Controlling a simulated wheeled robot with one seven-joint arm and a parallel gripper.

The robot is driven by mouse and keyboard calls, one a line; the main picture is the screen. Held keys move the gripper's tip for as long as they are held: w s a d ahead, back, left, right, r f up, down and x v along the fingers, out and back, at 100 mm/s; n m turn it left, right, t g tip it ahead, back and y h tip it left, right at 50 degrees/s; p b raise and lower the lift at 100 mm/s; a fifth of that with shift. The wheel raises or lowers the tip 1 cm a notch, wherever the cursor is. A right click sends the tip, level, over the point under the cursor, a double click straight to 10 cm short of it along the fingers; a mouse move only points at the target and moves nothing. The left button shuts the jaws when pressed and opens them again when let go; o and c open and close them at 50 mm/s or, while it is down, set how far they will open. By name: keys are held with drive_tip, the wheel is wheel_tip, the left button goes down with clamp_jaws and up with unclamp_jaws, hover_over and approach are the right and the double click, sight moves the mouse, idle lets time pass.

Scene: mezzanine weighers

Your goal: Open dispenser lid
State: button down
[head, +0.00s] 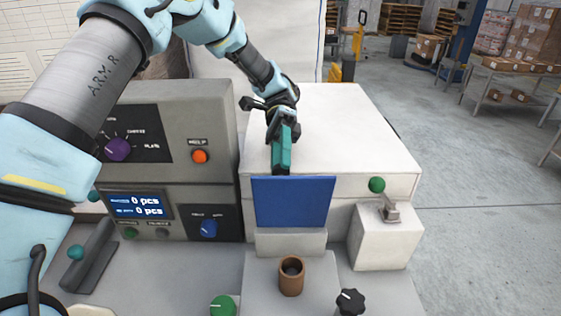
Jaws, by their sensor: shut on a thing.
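The dispenser lid appears to be the blue square flap (292,203) on the front of a large white box (345,125). It stands nearly upright over a pale block (291,242). My gripper (281,168) comes in from above and behind, over the box top. Its teal fingers point down and are shut on the flap's upper edge, left of its middle. The exact grip is partly hidden by the fingers. A brown cup (291,280) stands on the ledge below the flap.
A grey control panel (180,130) with knobs and a display stands close on the left. A small white block with a metal latch (389,210) is on the right. A black knob (350,301) and green knob (223,305) are in front. Open floor lies far right.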

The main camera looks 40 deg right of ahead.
drive_tip(key=c, duration=0.5)
unclamp_jaws()
wheel_tip(320, 180, up, 10)
idle(0.5)
drive_tip(key=shift+s, duration=0.1)
idle(0.5)
